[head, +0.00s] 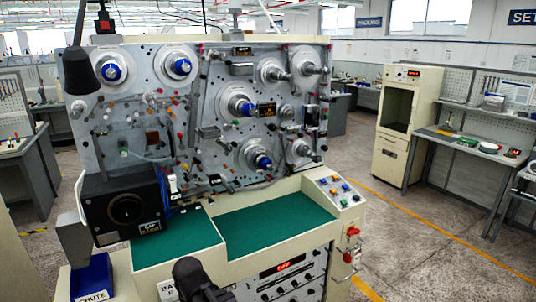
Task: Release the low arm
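The winding machine's upright grey panel (200,110) faces me. It carries several spindles with blue or metal hubs, and many small levers, rollers and coloured knobs. A low spindle with a blue hub (256,156) sits at the lower middle, and a metal spindle (302,148) is to its right. Small levers and white fittings (173,184) stand at the panel's lower edge. I cannot tell which part is the low arm. A black part, seemingly my gripper (195,278), is at the bottom edge, in front of the machine and apart from the panel. Its fingertips cannot be made out.
Green work surfaces (275,225) lie clear below the panel. A black box with a round opening (126,208) is at left, above a blue chute bin (92,278). A button panel (340,191) and red handles (351,243) are at right. Open floor (430,240) lies beyond.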

